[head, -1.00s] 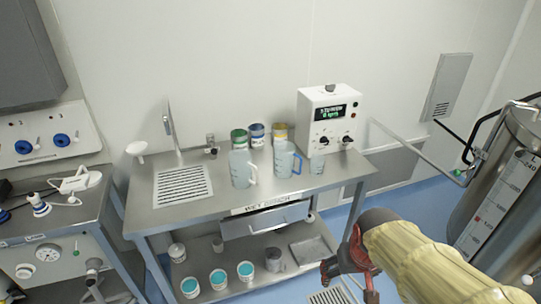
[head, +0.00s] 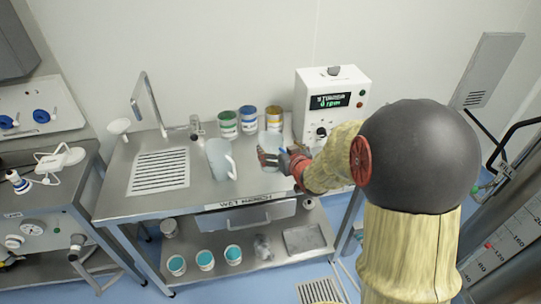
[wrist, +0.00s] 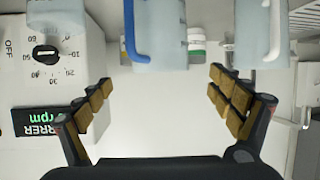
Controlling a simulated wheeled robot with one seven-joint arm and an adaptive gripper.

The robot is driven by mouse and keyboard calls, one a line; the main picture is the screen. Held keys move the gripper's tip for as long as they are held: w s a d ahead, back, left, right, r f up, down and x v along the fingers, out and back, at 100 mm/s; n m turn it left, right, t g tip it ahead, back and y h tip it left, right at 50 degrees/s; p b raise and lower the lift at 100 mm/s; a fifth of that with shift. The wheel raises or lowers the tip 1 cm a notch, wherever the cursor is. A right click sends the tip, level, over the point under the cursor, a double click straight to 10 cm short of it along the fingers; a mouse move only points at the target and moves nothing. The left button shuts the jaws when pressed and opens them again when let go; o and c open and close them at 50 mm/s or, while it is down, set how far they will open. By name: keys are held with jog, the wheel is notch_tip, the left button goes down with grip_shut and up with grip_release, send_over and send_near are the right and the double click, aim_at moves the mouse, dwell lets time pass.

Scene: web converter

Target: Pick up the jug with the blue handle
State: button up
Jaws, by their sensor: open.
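The jug with the blue handle (wrist: 165,35) is translucent and pale. In the wrist view it stands just beyond the fingertips, cut off by the top edge, with its blue handle (wrist: 130,35) on its left side. I cannot tell from the head view whether a finger touches the jug.
A similar jug with a white handle (head: 219,160) stands close to the left; it also shows in the wrist view (wrist: 258,35). Colored cans (head: 248,120) stand behind. A stirrer box (head: 328,100) stands at right. The bench (head: 200,205) has a drain grate (head: 160,170) at left.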

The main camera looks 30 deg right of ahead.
jog(key=b, duration=0.2)
send_near(267, 138)
jog(key=x, duration=0.4)
jog(key=shift+c, duration=0.4)
jog(key=c, duration=1.5)
jog(key=shift+c, duration=0.4)
